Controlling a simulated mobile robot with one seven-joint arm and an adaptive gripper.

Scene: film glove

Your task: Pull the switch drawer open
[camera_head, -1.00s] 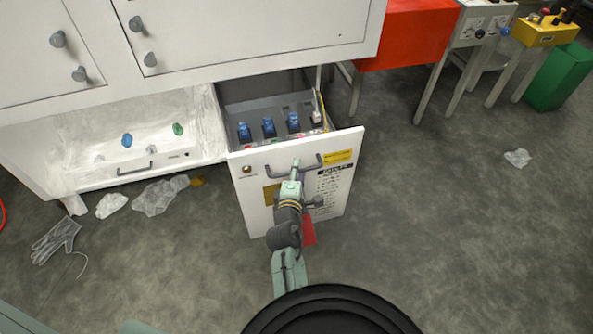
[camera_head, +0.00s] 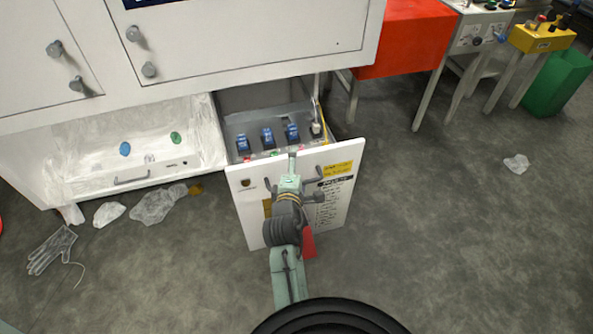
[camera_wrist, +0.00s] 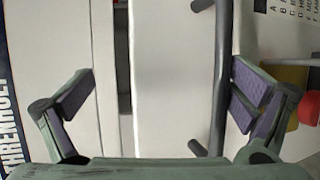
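The white switch drawer (camera_head: 236,210) stands pulled out of the cabinet, with blue switches (camera_head: 268,137) showing inside. Its dark grey bar handle (camera_head: 312,182) is on the front face. My gripper (camera_head: 291,168) is at the handle and hides its middle. In the wrist view my gripper (camera_wrist: 165,85) has its two fingers wide apart. The handle bar (camera_wrist: 221,75) runs between them, close beside the right finger. I cannot tell whether they touch. The left finger is well clear of the bar.
A plastic-covered compartment (camera_head: 85,150) lies left of the drawer. Crumpled plastic (camera_head: 158,203) and a clear glove (camera_head: 52,248) lie on the floor at left. A red table (camera_head: 405,35), a yellow box (camera_head: 541,38) and a green bin (camera_head: 557,80) stand at right.

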